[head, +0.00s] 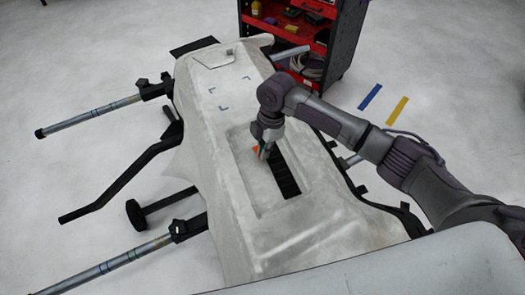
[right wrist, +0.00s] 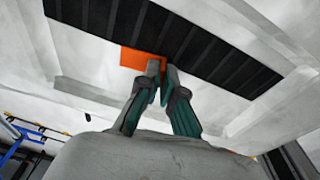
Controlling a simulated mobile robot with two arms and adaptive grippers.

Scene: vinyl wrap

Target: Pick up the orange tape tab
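The orange tape tab (right wrist: 136,57) is a small flat orange piece at the edge of a dark slatted strip (right wrist: 205,60). In the head view the tab (head: 255,150) shows as a small orange patch, partly covered by my right gripper (head: 264,154). In the right wrist view the tips of my right gripper (right wrist: 162,72) are close together at the tab's right end and hide part of it. I cannot tell whether they touch or pinch it. My left gripper is not in view.
The strip lies in a recess of a pale draped panel (head: 225,100) with blue corner marks. Metal stand bars (head: 100,115) stick out at left. A red tool cart (head: 285,45) stands behind. Blue (head: 370,97) and yellow (head: 397,110) floor strips lie at right.

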